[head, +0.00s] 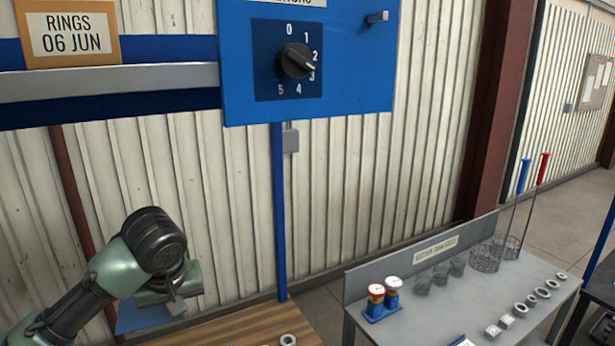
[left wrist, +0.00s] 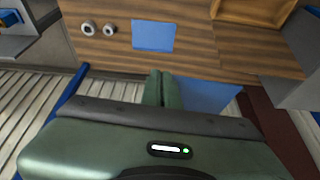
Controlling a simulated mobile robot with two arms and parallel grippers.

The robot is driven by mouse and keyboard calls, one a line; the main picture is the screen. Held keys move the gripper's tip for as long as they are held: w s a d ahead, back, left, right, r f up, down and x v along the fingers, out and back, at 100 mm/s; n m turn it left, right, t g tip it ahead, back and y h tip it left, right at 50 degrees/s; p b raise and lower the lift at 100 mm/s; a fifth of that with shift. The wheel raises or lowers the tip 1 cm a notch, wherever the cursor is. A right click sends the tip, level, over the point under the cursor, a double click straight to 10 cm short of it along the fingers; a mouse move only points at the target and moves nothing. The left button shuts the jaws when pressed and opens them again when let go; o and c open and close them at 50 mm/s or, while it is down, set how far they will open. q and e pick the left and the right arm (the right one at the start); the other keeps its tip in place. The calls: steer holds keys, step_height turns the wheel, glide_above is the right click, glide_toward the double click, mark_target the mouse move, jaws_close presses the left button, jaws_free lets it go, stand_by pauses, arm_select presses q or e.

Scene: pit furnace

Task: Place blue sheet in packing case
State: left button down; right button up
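A flat blue sheet (left wrist: 153,35) lies on the wooden tabletop in the left wrist view. A light-brown open case or tray (left wrist: 250,12), which may be the packing case, is cut off at the top edge of that view. My left gripper (left wrist: 164,90) has its two green fingers side by side, apparently shut, beyond the table edge and apart from the sheet. In the head view my left gripper (head: 176,300) is at lower left by the wall. A blue panel (left wrist: 208,95) shows beside its fingers; I cannot tell whether they touch. My right gripper is not seen.
Two metal rings (left wrist: 98,29) sit on the wooden table (head: 225,328) near the sheet. A grey bench (head: 440,305) at right holds gauges, glasses, rings and wire baskets. A blue dial panel (head: 345,90) and a shelf (head: 110,80) with a brown labelled box (head: 68,32) are above.

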arm_select(q)
steer(key=s+d+f+m+h, duration=0.25)
steer(key=s+d+m, duration=0.3)
steer(key=s, duration=0.55)
step_height(320, 180, down, 16)
steer(key=b, duration=1.4)
steer(key=shift+s+d+r+n+y, duration=0.15)
steer(key=shift+d+n+y, duration=0.1)
steer(key=shift+n+y, duration=0.1)
steer(key=shift+r, duration=0.1)
